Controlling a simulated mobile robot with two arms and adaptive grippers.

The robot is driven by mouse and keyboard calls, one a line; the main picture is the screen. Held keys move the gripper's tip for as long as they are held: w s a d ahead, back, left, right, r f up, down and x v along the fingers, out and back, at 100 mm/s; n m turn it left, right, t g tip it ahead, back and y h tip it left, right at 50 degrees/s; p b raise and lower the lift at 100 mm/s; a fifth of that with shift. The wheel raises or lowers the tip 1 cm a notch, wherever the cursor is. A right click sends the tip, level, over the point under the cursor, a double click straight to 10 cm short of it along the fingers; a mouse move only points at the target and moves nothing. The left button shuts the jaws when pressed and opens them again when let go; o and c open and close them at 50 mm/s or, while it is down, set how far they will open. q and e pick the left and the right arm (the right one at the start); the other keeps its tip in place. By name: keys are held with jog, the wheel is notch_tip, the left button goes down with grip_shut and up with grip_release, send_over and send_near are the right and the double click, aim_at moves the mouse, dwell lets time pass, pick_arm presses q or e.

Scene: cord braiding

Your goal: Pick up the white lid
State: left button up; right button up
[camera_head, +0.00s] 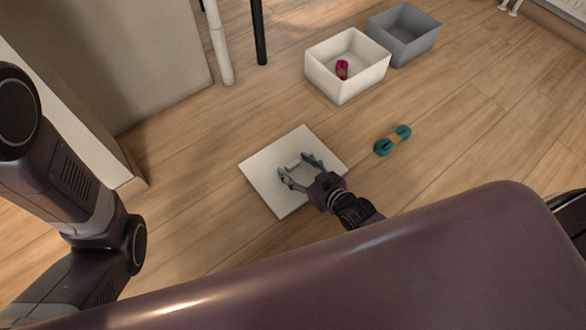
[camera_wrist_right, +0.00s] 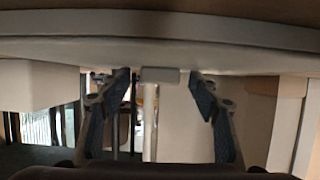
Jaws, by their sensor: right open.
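The white lid (camera_head: 262,179) is a flat square plate lying on the wooden floor in the head view. A small pale handle (camera_head: 293,165) stands at its middle. My right gripper (camera_head: 297,170) is open above the lid, its two fingers spread on either side of the handle. In the right wrist view the lid (camera_wrist_right: 240,55) spans the upper part, and the handle (camera_wrist_right: 160,75) shows between the open fingers (camera_wrist_right: 160,88). I cannot tell whether the fingers touch the lid. My left arm comes in from the left, but its gripper is out of view.
A white box (camera_head: 335,85) holding a magenta cord bundle (camera_head: 342,69) stands behind the lid to the right. A grey box (camera_head: 403,45) stands beside it. A teal cord bundle (camera_head: 393,140) lies on the floor right of the lid. Floor around the lid is mostly clear.

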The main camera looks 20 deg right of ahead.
jog(key=c, duration=1.4)
jog(key=shift+r, duration=0.1)
jog(key=shift+c, duration=0.2)
